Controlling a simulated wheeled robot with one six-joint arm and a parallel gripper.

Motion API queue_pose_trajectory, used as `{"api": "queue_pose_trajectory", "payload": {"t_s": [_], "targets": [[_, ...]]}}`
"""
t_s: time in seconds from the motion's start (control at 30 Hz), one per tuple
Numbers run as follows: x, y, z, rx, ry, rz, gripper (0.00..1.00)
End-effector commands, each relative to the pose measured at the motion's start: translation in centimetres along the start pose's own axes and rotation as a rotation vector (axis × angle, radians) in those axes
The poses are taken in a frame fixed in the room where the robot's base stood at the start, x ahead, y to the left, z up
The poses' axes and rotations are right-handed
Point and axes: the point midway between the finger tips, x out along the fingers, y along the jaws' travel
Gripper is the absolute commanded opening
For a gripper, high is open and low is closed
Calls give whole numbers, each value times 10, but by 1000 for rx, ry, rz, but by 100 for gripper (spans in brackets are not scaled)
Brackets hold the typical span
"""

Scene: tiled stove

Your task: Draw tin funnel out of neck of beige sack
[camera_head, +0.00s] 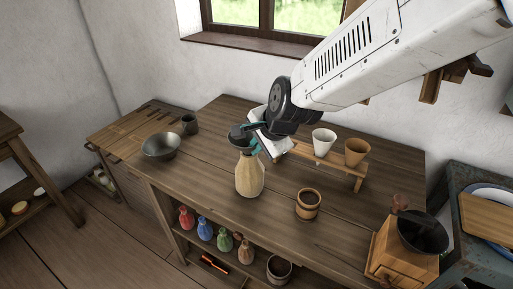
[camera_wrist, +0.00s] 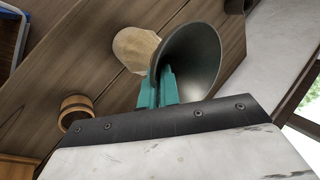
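The beige sack (camera_head: 249,178) stands upright on the wooden table, its neck gathered at the top. The dark grey tin funnel (camera_head: 238,137) sits mouth up at the neck; its spout is hidden. In the wrist view the funnel's wide mouth (camera_wrist: 198,58) covers part of the sack (camera_wrist: 134,48). My gripper (camera_head: 256,138) reaches in from the upper right with its teal fingers at the funnel's rim. In the wrist view the fingers (camera_wrist: 159,87) lie on either side of the funnel's wall, one inside the mouth and one outside. Whether they clamp it is unclear.
A small rack (camera_head: 320,160) with a white cup (camera_head: 323,141) and a tan cup (camera_head: 356,152) stands right of the sack. A wooden mug (camera_head: 308,204) is at front right, a grey bowl (camera_head: 160,147) at left. Bare tabletop lies between bowl and sack.

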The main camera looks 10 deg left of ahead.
Motion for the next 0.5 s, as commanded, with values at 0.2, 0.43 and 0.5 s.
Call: {"api": "queue_pose_trajectory", "payload": {"t_s": [0.2,0.43,0.5], "targets": [[-8,-5,0,0,0,-1,0],[-16,-11,0,0,0,-2,0],[-18,-12,0,-1,0,-1,0]]}}
